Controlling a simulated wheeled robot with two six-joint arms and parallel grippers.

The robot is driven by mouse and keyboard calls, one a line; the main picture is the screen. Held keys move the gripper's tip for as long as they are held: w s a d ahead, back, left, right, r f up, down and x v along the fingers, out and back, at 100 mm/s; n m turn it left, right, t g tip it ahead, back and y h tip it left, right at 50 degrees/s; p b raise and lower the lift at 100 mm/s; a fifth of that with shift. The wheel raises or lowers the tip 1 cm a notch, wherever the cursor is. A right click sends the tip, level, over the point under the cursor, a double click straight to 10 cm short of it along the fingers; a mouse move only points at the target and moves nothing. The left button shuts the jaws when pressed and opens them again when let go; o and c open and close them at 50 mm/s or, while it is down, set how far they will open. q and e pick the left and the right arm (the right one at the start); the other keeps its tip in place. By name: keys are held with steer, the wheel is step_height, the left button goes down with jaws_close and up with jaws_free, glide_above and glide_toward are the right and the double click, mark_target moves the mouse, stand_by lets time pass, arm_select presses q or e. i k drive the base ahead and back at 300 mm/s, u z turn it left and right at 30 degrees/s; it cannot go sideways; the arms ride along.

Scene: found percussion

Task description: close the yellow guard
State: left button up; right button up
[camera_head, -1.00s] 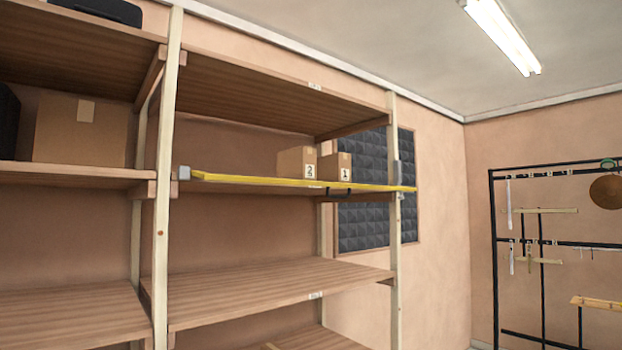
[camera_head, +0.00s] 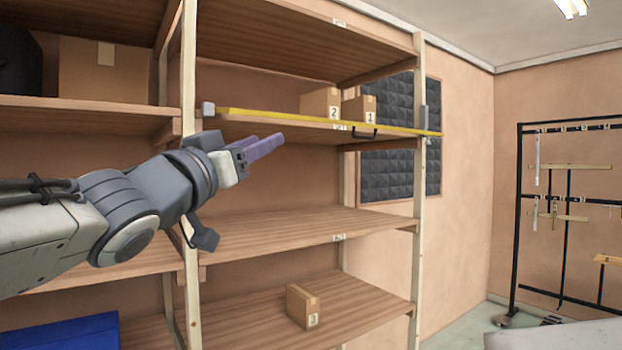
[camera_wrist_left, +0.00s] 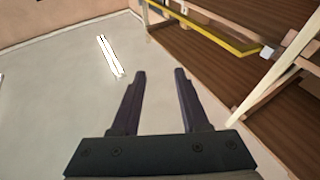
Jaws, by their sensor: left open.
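The yellow guard (camera_head: 300,119) is a thin bar along the front of the upper shelf. It runs from a grey bracket (camera_head: 208,109) at the left post to the right post, near a grey upright piece (camera_head: 424,119). My left gripper (camera_head: 281,143) is open and empty, in front of the shelves and just below the guard's left half in the picture. In the left wrist view, the guard (camera_wrist_left: 215,32) lies above and right of the open fingers (camera_wrist_left: 160,73). My right gripper is not in view.
Boxes marked 2 (camera_head: 320,103) and 1 (camera_head: 358,110) stand behind the guard. Box 3 (camera_head: 302,306) is on a lower shelf. The left wooden post (camera_head: 188,75) stands close to my left wrist. A black rack (camera_head: 518,220) stands at the right.

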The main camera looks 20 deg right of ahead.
mark_target(216, 110)
steer(key=z, duration=0.05)
steer(key=i, duration=1)
steer(key=z, duration=0.5)
steer(key=i, duration=0.7)
steer(key=z, duration=0.3)
